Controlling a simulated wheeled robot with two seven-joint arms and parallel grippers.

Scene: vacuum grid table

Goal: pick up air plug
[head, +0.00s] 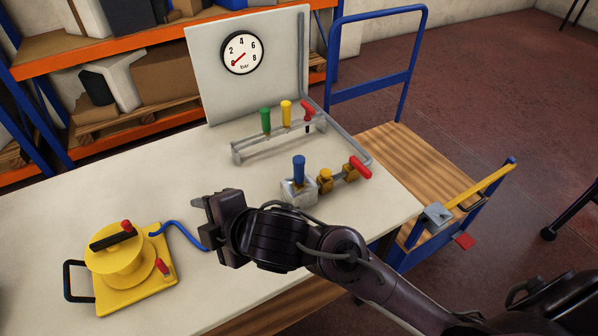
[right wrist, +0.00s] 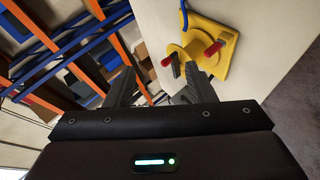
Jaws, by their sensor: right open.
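My right gripper (head: 202,222) is open over the table, left of the middle in the head view. In the right wrist view its two fingers (right wrist: 163,92) stand apart with nothing seen between them. A yellow hose reel (head: 122,262) stands at the table's left, with a blue hose (head: 180,232) running from it toward my gripper. The hose's far end is at or behind the gripper, so I cannot make out a plug there. A blue-handled plug (head: 299,170) stands upright in a grey block (head: 299,192), right of my gripper. My left gripper is not in view.
A rack (head: 280,140) holds upright green (head: 265,119), yellow (head: 286,112) and red (head: 308,110) handles. Behind it stands a panel with a pressure gauge (head: 242,53). A valve with a red handle (head: 360,167) sits near the right edge. A blue cart (head: 400,165) stands beside the table.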

